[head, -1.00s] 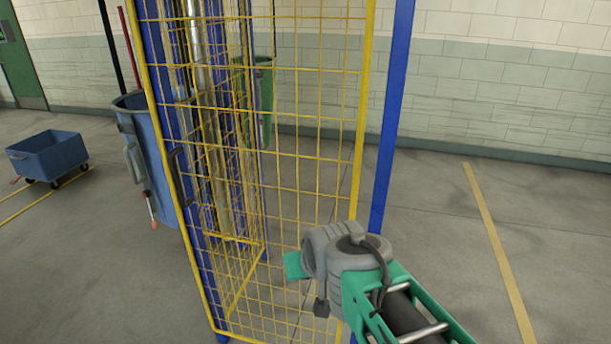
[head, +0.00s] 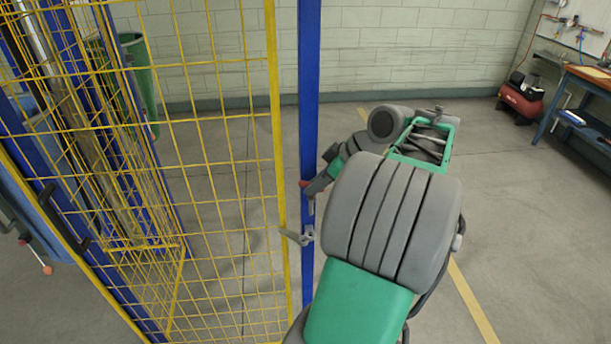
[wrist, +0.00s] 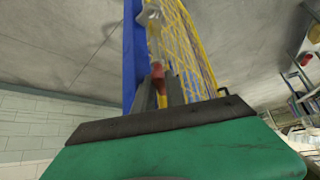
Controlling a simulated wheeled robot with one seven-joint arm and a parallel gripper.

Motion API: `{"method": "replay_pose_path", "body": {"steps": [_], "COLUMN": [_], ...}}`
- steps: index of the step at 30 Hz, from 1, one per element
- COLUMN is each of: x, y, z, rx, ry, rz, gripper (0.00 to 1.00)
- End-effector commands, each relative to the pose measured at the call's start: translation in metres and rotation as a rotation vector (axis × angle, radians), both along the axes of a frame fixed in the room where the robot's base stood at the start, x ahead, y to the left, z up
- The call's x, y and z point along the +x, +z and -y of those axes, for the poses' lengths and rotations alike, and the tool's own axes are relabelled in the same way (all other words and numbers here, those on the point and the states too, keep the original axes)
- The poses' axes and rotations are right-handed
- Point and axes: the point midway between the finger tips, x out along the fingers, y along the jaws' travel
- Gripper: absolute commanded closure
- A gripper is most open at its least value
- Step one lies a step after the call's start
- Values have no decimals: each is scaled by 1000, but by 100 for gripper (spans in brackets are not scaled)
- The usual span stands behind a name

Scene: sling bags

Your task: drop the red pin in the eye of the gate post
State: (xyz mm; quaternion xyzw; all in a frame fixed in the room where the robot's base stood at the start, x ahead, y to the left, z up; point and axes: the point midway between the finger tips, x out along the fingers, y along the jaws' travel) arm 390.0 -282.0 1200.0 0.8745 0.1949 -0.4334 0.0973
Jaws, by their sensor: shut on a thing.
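The red pin (head: 304,184) is held in my gripper (head: 311,188), beside the blue gate post (head: 308,100). Its thin grey shank points down from the fingers. The grey latch and eye fitting (head: 306,236) sits on the post a little below the shank. I cannot tell whether the tip is over the eye or touching it. In the wrist view the red pin head (wrist: 158,72) shows between the dark fingers (wrist: 166,94), with the blue post (wrist: 132,45) alongside. The grey fitting (wrist: 150,16) lies beyond it. The eye's hole is too small to make out.
The yellow mesh gate (head: 215,140) stands just left of the post. A green bin (head: 140,80) is behind the mesh. A workbench (head: 590,90) and a red compressor (head: 522,100) stand at the far right.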

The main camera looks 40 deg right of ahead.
Motion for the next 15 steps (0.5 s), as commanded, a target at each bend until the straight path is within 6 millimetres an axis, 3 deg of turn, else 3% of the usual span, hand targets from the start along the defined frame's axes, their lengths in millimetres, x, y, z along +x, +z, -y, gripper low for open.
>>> {"method": "replay_pose_path", "body": {"steps": [13, 15], "x": [-2, -1], "y": [0, -10], "z": [-2, -3], "rx": [0, 0], "ry": [12, 13], "rz": [7, 6], "gripper": [100, 100]}}
